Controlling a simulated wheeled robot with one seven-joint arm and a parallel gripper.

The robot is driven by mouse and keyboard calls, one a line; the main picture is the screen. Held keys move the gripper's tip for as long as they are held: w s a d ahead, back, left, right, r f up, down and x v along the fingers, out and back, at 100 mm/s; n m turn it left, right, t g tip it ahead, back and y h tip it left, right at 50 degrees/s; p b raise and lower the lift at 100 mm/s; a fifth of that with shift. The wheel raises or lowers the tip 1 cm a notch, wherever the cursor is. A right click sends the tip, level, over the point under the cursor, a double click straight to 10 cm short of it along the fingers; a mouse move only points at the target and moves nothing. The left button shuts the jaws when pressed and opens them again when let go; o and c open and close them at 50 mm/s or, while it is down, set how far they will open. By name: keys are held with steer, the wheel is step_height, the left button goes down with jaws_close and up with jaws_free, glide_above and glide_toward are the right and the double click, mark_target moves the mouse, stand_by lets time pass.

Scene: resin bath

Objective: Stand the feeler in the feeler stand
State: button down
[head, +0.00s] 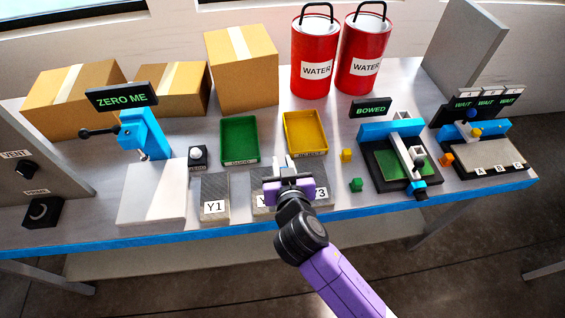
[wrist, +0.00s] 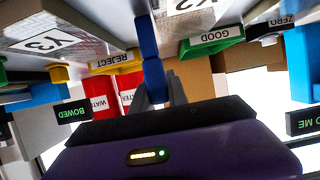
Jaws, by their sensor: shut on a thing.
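My gripper (head: 288,184) is above the front of the bench, over the plates marked Y2 and Y3. In the wrist view, which looks inverted, my gripper (wrist: 162,92) is shut on a slim dark-blue bar, which I take to be the feeler (wrist: 150,45). The bar sticks out past the fingertips, between the Y3 and Y2 labels. I cannot tell whether its far end touches anything. I cannot make out the feeler in the head view. I cannot identify the feeler stand in either view.
Plate Y1 (head: 215,196) and a white block (head: 153,195) lie left of my gripper. Green (head: 240,160) and yellow (head: 306,154) trays are behind. A blue BOWED fixture (head: 375,185) stands to the right. Red WATER canisters (head: 312,84) stand at the back.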

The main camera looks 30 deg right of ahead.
steer(key=shift+f, duration=0.15)
steer(key=c, duration=1.3)
jaws_free()
steer(key=shift+s+r, duration=0.15)
steer(key=shift+r, duration=0.1)
steer(key=b+v, duration=0.1)
steer(key=v, duration=1)
steer(key=shift+s+b, duration=0.35)
steer(key=shift+b, duration=0.05)
steer(key=shift+a+r, duration=0.1)
steer(key=shift+r, duration=0.05)
